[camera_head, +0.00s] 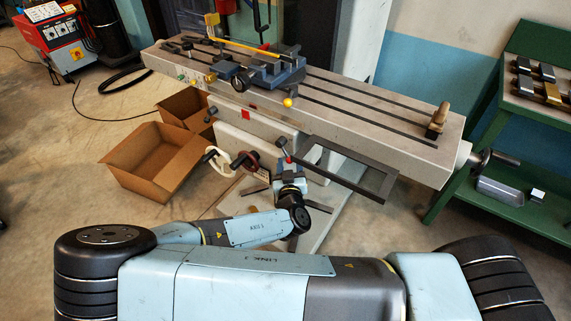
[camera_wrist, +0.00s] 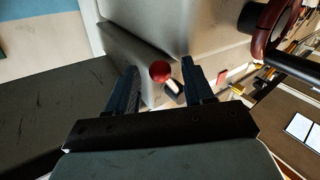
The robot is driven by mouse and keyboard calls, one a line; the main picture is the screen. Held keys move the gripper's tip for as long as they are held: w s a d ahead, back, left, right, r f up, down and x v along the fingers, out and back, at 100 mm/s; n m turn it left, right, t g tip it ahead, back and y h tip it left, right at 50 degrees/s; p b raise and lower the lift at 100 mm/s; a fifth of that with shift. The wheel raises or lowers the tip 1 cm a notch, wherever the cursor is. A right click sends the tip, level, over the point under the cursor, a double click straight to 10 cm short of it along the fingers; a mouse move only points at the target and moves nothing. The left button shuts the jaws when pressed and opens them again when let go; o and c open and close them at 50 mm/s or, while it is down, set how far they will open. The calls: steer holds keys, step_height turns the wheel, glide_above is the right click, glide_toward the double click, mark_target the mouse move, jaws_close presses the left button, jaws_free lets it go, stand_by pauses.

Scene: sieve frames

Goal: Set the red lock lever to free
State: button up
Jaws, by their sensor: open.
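My gripper (camera_wrist: 161,66) is open, with a finger on each side of the knob in this view. I cannot tell how deep the knob sits between them or whether either finger touches it. In the head view my gripper (camera_head: 287,164) is small and partly hidden by my wrist.
A dark rectangular frame (camera_head: 378,186) juts out right of my gripper. A dark red handwheel (camera_head: 246,160) and a pale handwheel (camera_head: 213,158) are close on the left. The machine table (camera_head: 450,150) overhangs behind. Cardboard boxes (camera_head: 150,160) stand on the floor at left.

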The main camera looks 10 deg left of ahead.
steer(key=shift+w+d, duration=0.1)
jaws_close()
stand_by(0.4)
